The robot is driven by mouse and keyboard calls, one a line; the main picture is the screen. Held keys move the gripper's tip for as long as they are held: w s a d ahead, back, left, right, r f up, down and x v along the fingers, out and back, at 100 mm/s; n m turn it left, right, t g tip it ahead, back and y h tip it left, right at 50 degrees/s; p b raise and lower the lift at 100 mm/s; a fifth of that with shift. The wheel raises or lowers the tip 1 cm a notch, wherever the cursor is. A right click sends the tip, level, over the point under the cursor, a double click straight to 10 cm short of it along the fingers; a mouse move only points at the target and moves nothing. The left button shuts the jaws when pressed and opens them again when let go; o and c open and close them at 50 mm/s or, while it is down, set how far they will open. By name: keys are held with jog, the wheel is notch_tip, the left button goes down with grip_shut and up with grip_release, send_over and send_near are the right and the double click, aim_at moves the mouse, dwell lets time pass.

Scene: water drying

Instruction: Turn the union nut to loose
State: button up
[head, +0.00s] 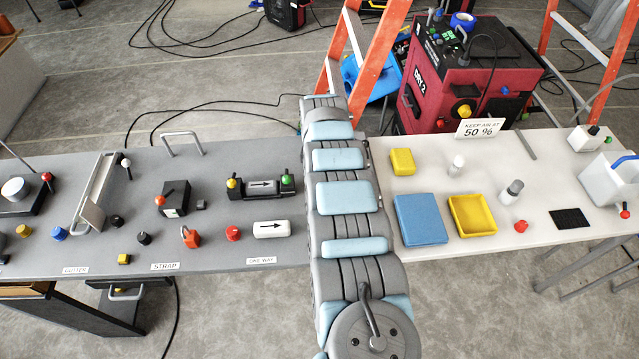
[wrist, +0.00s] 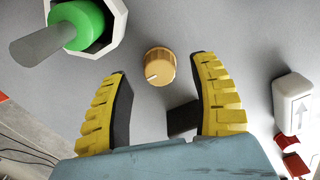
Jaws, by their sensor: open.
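In the wrist view, a round brass-coloured ribbed knob (wrist: 160,66) with a white pointer line stands on the grey bench top. It looks like the union nut. My gripper (wrist: 161,80) is open, its two yellow ribbed fingers with dark inner pads spread apart. The knob appears between and slightly beyond the fingertips, with nothing held; I cannot tell how much height separates them. In the head view, my arm covers this part of the bench, and both the gripper and the brass knob are hidden.
A green round part (wrist: 77,25) with a grey stem sits in a white octagonal housing left of the fingers. A white block with an arrow (wrist: 293,100) and red pieces (wrist: 287,143) lie to the right. The head view shows a black yellow-and-green-ended unit (head: 262,188) beside my arm.

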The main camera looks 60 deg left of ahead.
notch_tip(320, 180, up, 10)
dwell(0.4)
dwell(0.5)
